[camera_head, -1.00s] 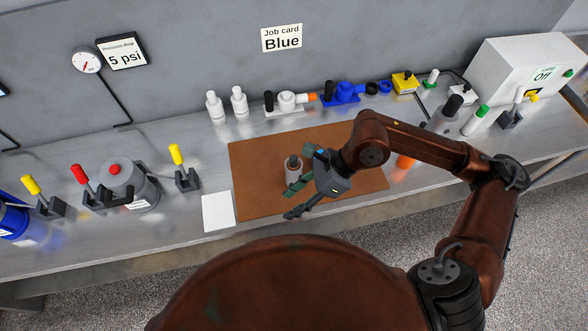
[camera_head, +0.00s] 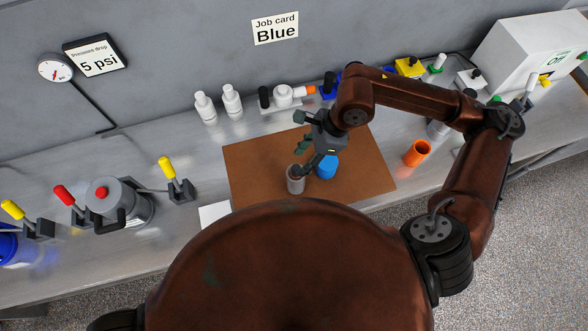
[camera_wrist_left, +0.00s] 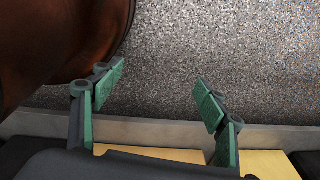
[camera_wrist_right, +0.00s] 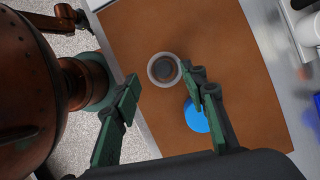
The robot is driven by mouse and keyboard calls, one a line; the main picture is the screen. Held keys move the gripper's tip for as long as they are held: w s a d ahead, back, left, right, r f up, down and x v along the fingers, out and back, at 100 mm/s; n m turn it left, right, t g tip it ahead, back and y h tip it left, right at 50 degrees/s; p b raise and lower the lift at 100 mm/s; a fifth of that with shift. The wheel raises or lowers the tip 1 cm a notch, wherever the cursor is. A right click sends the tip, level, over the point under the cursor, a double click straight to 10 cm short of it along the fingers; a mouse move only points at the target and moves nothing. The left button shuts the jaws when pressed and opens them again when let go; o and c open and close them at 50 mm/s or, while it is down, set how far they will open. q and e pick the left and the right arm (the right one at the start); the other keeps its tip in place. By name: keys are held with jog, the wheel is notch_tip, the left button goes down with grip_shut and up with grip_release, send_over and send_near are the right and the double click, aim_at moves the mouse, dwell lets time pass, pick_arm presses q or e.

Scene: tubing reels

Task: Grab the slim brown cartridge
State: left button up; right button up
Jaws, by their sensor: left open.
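No slim brown cartridge stands out clearly. A grey open-topped cylinder (camera_head: 295,180) stands upright on the brown mat (camera_head: 255,160); in the right wrist view its round rim (camera_wrist_right: 151,73) encloses a brownish inside, and I cannot tell whether that is a cartridge. A blue cylinder (camera_head: 327,168) stands beside it on the right, partly behind a finger in the right wrist view (camera_wrist_right: 196,118). My right gripper (camera_head: 302,155) is open and empty above the mat, close to both cylinders. My left gripper (camera_wrist_left: 158,98) is open and empty, pointing toward the floor and bench edge.
An orange cup (camera_head: 417,153) stands right of the mat. White bottles (camera_head: 232,100) and a white fitting (camera_head: 284,95) line the back. Yellow (camera_head: 169,168) and red (camera_head: 64,195) handles and a grey canister (camera_head: 125,205) are at left. The mat's left part is clear.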

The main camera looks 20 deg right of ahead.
aim_at(296, 167)
jog(key=x, duration=0.2)
jog(key=shift+s+f+p, duration=0.1)
jog(key=shift+f+p, duration=0.3)
jog(key=shift+w+a+f+p, duration=0.15)
jog(key=shift+f+p, duration=0.05)
jog(key=shift+f, duration=0.35)
jog(key=shift+w+a+f+p, duration=0.15)
jog(key=shift+w+f, duration=0.05)
jog(key=shift+f, duration=0.4)
jog(key=shift+a+f, duration=0.25)
jog(key=shift+f, duration=0.3)
jog(key=c, duration=0.7)
pick_arm(q)
jog(key=shift+s+r, duration=0.85)
pick_arm(e)
grip_shut()
